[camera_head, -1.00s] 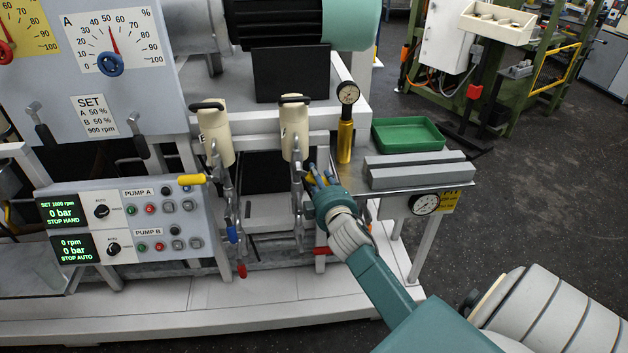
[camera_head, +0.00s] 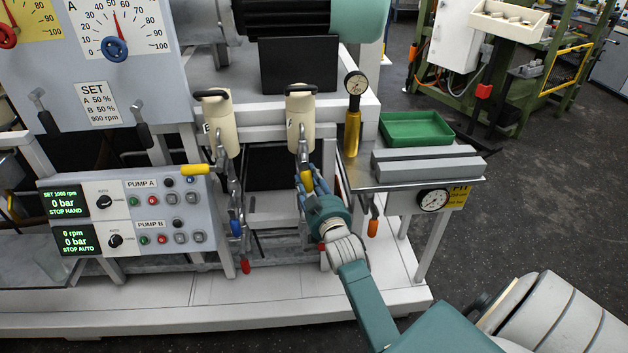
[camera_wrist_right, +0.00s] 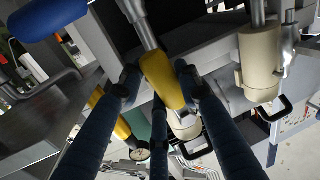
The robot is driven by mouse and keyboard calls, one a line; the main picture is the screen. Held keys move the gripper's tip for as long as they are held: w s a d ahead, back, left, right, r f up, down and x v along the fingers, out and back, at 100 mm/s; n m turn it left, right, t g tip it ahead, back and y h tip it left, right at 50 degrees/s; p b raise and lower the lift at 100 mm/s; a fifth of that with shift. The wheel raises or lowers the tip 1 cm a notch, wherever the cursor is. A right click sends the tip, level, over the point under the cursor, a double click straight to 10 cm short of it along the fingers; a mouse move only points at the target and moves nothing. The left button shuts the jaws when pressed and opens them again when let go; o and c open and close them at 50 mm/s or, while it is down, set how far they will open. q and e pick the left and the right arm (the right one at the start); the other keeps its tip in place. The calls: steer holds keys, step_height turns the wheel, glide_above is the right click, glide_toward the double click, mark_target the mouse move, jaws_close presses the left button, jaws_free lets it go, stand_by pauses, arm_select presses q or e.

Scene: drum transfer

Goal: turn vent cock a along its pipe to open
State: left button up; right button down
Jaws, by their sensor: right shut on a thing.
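The yellow handle (camera_head: 307,182) of vent cock a is below the beige canister marked A (camera_head: 300,122), at the pipe under it. My right gripper (camera_head: 306,184) is shut on this handle, with its blue fingers around it. In the right wrist view the yellow handle (camera_wrist_right: 162,80) lies between the fingers (camera_wrist_right: 160,84), with its metal stem running up from it. The handle looks nearly upright, in line with the pipe. The cock body is partly hidden by the fingers. My left gripper is not in view.
A second beige canister (camera_head: 221,125) stands to the left, with blue (camera_head: 236,228) and red (camera_head: 245,266) handles below. An orange handle (camera_head: 373,228) hangs under the side shelf, right of my gripper.

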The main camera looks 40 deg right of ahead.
steer(key=shift+w+a+f+m, duration=0.2)
steer(key=shift+a+m, duration=0.1)
steer(key=shift+m, duration=0.3)
steer(key=c, duration=1.2)
jaws_free()
steer(key=shift+s+a, duration=0.1)
steer(key=v, duration=1.1)
steer(key=shift+s+a, duration=0.2)
steer(key=shift+s, duration=0.15)
